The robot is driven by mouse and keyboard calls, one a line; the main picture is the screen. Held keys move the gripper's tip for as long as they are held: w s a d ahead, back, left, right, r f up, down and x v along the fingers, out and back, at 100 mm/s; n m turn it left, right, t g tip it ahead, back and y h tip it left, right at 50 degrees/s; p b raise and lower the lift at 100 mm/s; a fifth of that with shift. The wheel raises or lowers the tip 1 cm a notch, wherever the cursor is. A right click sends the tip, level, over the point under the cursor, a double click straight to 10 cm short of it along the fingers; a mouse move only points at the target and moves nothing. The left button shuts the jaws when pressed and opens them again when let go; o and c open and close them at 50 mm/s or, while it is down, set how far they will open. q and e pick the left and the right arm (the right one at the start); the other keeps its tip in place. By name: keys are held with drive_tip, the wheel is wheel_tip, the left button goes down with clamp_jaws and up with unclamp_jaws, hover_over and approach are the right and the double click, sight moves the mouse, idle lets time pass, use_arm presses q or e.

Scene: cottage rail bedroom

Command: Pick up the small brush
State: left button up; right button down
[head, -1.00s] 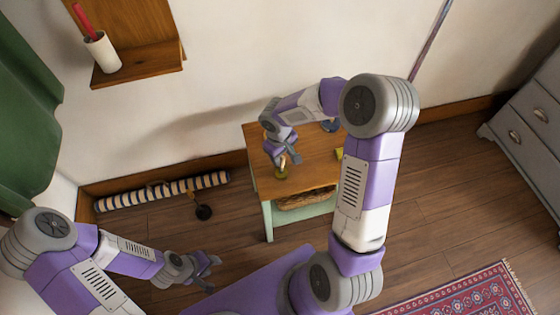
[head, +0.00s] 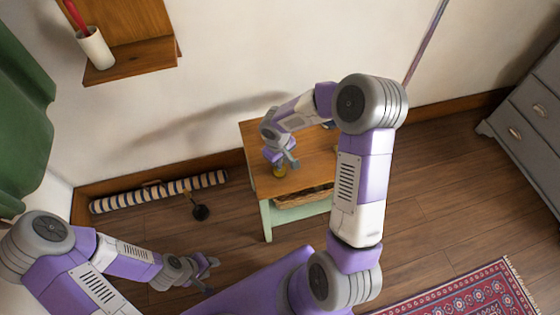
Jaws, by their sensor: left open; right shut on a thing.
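My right gripper (head: 284,164) is low over the left front part of the small wooden table. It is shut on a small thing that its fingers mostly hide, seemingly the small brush. A small yellowish thing (head: 279,172) shows right below the fingers; I cannot tell whether it is part of the brush or a separate holder. My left gripper (head: 208,273) is open and empty, low over the floor at the lower left, well away from the table.
The table (head: 310,158) has a basket (head: 303,197) on its lower shelf. A striped roll (head: 160,190) and a dark round-headed thing (head: 200,212) lie left of it. A wall shelf (head: 130,66) holds a white cup (head: 95,48). Grey drawers (head: 525,120) and a patterned rug (head: 465,295) are at right.

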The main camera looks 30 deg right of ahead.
wheel_tip(320, 180, up, 10)
drive_tip(key=p, duration=0.3)
drive_tip(key=shift+f+p, duration=0.2)
drive_tip(key=shift+p, duration=0.2)
drive_tip(key=shift+w+d+f+g+y+b, duration=0.15)
drive_tip(key=shift+w+f+g, duration=0.15)
drive_tip(key=shift+f, duration=1.1)
drive_tip(key=shift+w+f+g+y+b, duration=0.15)
drive_tip(key=shift+f+g, duration=0.3)
drive_tip(key=shift+f, duration=0.95)
drive_tip(key=shift+w+d+f+g+y+b, duration=0.1)
drive_tip(key=shift+w+f+g+b, duration=0.2)
drive_tip(key=shift+f, duration=1.1)
drive_tip(key=shift+s+f, duration=0.1)
drive_tip(key=shift+f, duration=0.5)
drive_tip(key=shift+r, duration=0.15)
wheel_tip(320, 180, up, 7)
drive_tip(key=p, duration=0.5)
